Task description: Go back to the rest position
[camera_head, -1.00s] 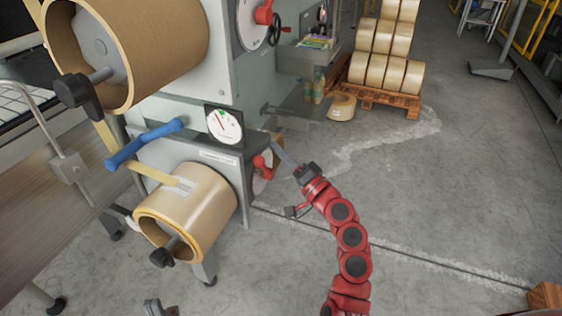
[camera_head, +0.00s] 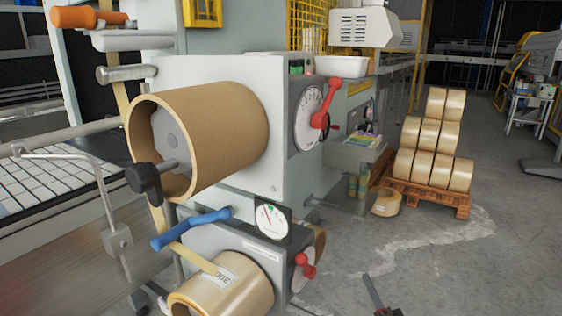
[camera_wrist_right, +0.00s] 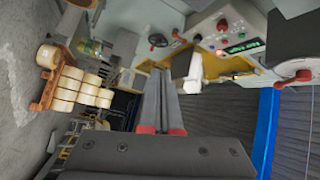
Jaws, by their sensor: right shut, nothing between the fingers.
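My right gripper (camera_head: 372,290) shows at the bottom edge of the head view, right of the middle, with only its fingers and a bit of the red wrist in the picture. In the right wrist view its two long grey fingers (camera_wrist_right: 161,98) lie together, shut with nothing between them. It is over the floor, to the right of the machine, and appears apart from everything. I cannot make out my left gripper.
The case packer (camera_head: 226,120) fills the left and middle, with a big cardboard roll (camera_head: 228,125), a tape roll (camera_head: 245,283), a blue handle (camera_head: 192,229) and a red lever (camera_head: 306,266) sticking out. A pallet (camera_head: 420,195) of tape rolls stands farther back right. The floor (camera_head: 480,270) at right is clear.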

